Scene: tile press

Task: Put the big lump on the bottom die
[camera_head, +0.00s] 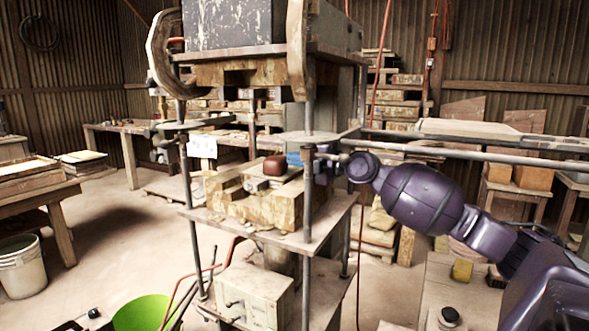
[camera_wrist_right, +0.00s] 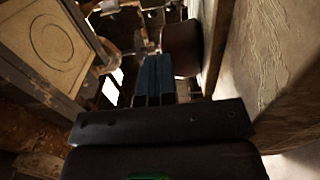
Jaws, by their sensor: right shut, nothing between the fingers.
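The big lump (camera_head: 276,166) is a reddish-brown rounded block. It sits on the bottom die (camera_head: 240,205), a worn tan block on the press's lower shelf. My right gripper (camera_head: 294,159) reaches in from the right behind the front post, its blue fingers shut and empty beside the lump. In the right wrist view the shut fingers (camera_wrist_right: 153,75) point toward the lump (camera_wrist_right: 182,48), which is partly cut off by the fingers' side; a small gap or contact cannot be told. My left gripper is not in view.
Press posts (camera_head: 309,185) stand close around the die. The upper press plate (camera_head: 250,60) hangs above it. A green bucket (camera_head: 143,313) and a white bucket (camera_head: 22,268) stand at left.

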